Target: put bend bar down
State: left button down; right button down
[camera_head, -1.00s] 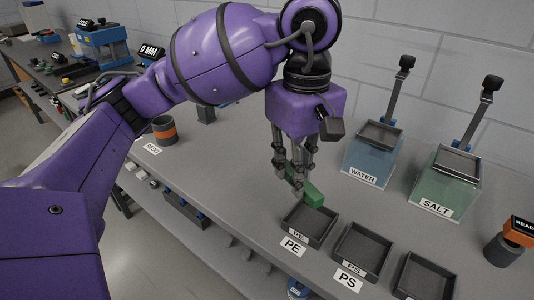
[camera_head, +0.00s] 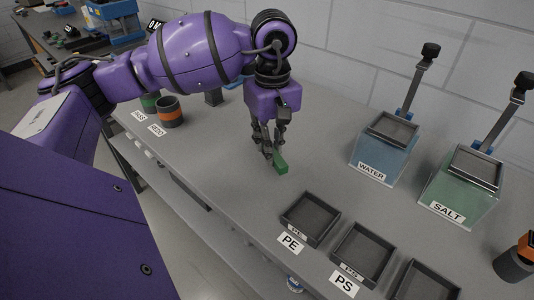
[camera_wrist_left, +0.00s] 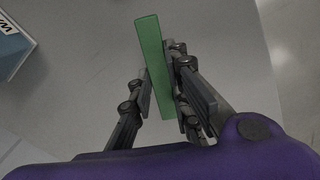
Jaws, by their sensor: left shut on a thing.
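The bend bar is a green bar (camera_head: 281,163) held at the tips of my left gripper (camera_head: 272,150), low over the grey bench. In the left wrist view the bar (camera_wrist_left: 151,62) stands lengthwise between the two fingers of my left gripper (camera_wrist_left: 163,95), its far end sticking out past them. The gripper is shut on it. I cannot tell whether the bar touches the bench top. My right gripper is not in view.
Black trays labelled PE (camera_head: 311,219) and PS (camera_head: 361,256) lie in front and to the right. The WATER tank (camera_head: 383,150) and SALT tank (camera_head: 459,187) stand at the right. An orange-banded cup (camera_head: 169,112) stands left. The bench around the bar is clear.

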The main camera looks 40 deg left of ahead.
aim_at(267, 168)
pick_arm(q)
jog(key=shift+w+a+f, duration=0.15)
jog(key=shift+a+f, duration=0.5)
jog(key=shift+f, duration=0.15)
jog(key=shift+w+a+f, duration=0.1)
jog(key=shift+a+f, duration=0.1)
jog(key=shift+f, duration=1.5)
jog(key=shift+f, duration=0.1)
jog(key=c, duration=2.1)
grip_release()
jog(key=shift+f, duration=0.15)
jog(key=o, duration=0.4)
jog(key=shift+o, duration=0.2)
notch_tip(267, 168, up, 12)
jog(key=shift+r, duration=0.25)
